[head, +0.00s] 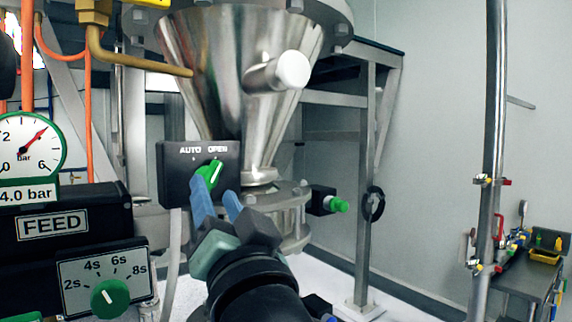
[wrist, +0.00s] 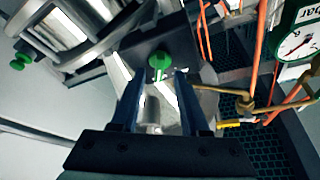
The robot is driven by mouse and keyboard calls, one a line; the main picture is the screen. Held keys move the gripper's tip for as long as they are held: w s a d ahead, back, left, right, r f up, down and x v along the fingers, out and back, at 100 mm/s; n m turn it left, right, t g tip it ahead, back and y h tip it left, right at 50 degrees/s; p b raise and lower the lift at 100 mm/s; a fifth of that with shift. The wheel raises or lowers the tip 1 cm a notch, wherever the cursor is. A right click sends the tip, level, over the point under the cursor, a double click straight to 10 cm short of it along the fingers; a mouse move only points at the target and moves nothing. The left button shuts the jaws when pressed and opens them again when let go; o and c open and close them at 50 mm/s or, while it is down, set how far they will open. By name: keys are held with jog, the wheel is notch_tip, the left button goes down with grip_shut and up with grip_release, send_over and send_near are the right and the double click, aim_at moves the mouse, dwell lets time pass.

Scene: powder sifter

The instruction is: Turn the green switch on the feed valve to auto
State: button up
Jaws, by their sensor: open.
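The green switch (head: 213,171) is on a black box (head: 172,172) with white labels AUTO, at left, and OPEN, at right. Its white mark leans up and right, toward OPEN. My gripper (head: 215,190) is open in front of the box, with its two blue fingers pointing at the switch. The left finger covers part of the switch's left side in the head view. In the wrist view, the switch (wrist: 160,61) shows between and just beyond the fingertips (wrist: 160,75). I cannot tell whether a finger touches it.
A FEED box (head: 100,218) with a green timer dial (head: 109,298) and a pressure gauge (head: 32,146) stand at left. A steel hopper (head: 215,75) is behind the switch box. A green-capped part (head: 338,205) is to the right. A steel pole (head: 492,130) stands far right.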

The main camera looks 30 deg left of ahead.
aim_at(210, 177)
jog(key=shift+p+x, duration=0.45)
jog(key=shift+x, duration=0.95)
grip_shut()
